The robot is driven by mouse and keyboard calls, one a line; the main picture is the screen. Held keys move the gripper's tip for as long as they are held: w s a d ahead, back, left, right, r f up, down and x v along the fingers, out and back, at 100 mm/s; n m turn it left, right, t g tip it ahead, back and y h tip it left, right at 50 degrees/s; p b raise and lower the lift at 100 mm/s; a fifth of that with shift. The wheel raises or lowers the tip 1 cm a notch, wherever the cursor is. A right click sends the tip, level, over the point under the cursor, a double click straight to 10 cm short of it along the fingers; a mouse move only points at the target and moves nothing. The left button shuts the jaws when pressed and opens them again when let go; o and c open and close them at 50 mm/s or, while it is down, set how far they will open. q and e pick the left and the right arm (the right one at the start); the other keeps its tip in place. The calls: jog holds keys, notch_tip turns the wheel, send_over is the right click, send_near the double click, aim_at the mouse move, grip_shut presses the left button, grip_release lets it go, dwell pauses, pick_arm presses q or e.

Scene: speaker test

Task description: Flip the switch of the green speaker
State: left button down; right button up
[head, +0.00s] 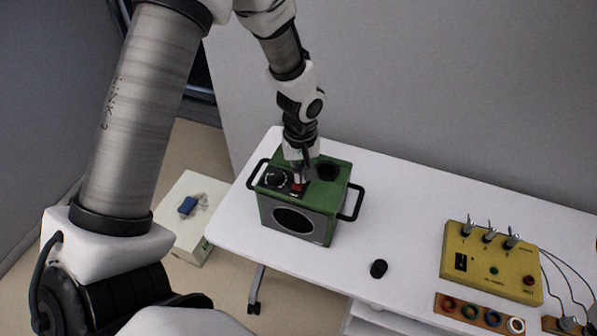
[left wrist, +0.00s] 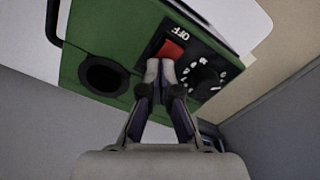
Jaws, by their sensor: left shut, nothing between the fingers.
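The green speaker (head: 318,200) stands on the white table, with black side handles, a round front opening and a dark knob on top. Its red switch (head: 297,187) sits on the top panel; in the left wrist view the red switch (left wrist: 171,50) shows next to the word OFF, beside the knob (left wrist: 203,79). My left gripper (head: 299,177) is over the speaker's top, pointing down at the switch. In the left wrist view its fingertips (left wrist: 160,68) are together and empty, right at the switch's edge; whether they touch it I cannot tell. My right gripper is not in view.
A yellow box (head: 490,265) with several toggles and wires stands at the right. A small black object (head: 379,268) lies on the white table (head: 400,205) between. A strip with several coloured rings (head: 480,314) lies in front. A white box (head: 188,228) with a blue item stands lower left.

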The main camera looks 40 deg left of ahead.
pick_arm(q)
notch_tip(320, 180, up, 7)
jog(key=p, duration=0.5)
jog(key=shift+f, duration=0.15)
jog(key=shift+f, duration=0.1)
